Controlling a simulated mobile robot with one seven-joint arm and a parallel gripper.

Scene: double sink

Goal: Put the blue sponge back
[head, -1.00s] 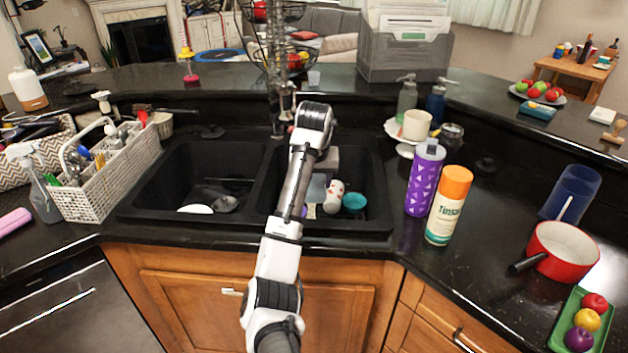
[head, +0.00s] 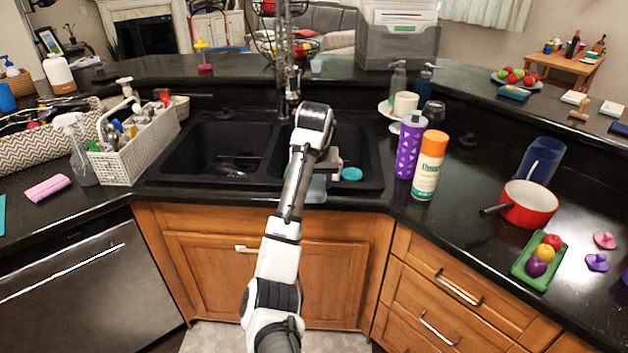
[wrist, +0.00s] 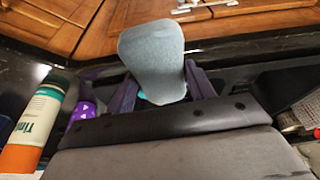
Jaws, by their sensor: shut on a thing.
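The blue sponge (wrist: 152,55) is pale grey-blue and rounded, and stands out between my fingers in the wrist view. My gripper (wrist: 162,88) is shut on it. In the head view the sponge (head: 317,188) shows as a pale blue patch below my gripper (head: 324,168), at the front edge of the right sink basin (head: 366,158). My arm hides part of the basin and most of the gripper.
A teal bowl (head: 352,174) is in the right basin. A purple bottle (head: 410,145) and an orange-capped can (head: 429,165) stand right of the sink. The left basin (head: 215,150) looks open.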

